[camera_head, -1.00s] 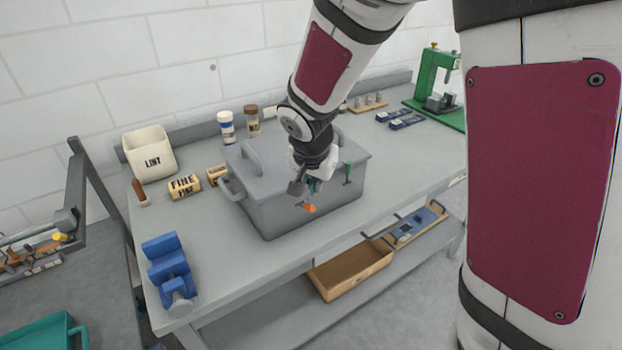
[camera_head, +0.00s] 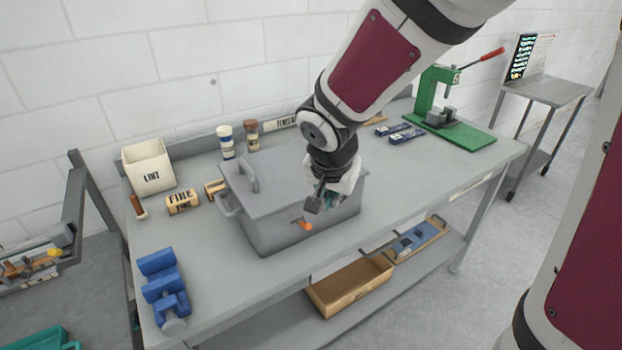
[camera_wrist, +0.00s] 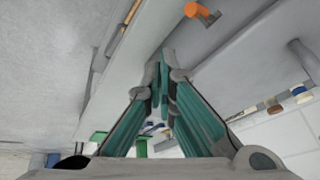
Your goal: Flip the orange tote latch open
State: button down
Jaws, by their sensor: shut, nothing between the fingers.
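The grey lidded tote (camera_head: 277,233) stands on the workbench. Its orange latch (camera_head: 303,224) is on the front face, to the left of my gripper (camera_head: 328,203) in the head view. In the wrist view the orange latch (camera_wrist: 198,11) is at the top, apart from the fingertips. My gripper (camera_wrist: 162,68) is shut and empty, with its teal fingers together near the tote front. I cannot tell whether the fingertips touch the tote. The tote's green latch is hidden in the head view by my gripper. The latch's exact angle is too small to tell.
A LINT bin (camera_head: 148,172), a FINE block (camera_head: 183,202) and a blue fixture (camera_head: 163,285) stand on the bench's left side. A green press (camera_head: 440,105) is at the back right. A wooden tray (camera_head: 350,290) sits on the lower shelf. The bench right of the tote is mostly clear.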

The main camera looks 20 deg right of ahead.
jog(key=s, duration=0.1)
jog(key=s+r, duration=0.1)
jog(key=s, duration=0.1)
jog(key=shift+w, duration=0.1)
jog(key=s+r+n+t+y, duration=0.1)
jog(key=s+r+n+y, duration=0.1)
jog(key=s+r+n, duration=0.6)
jog(key=s+r, duration=0.4)
jog(key=s, duration=0.4)
jog(key=shift+d, duration=0.15)
dwell(1.4)
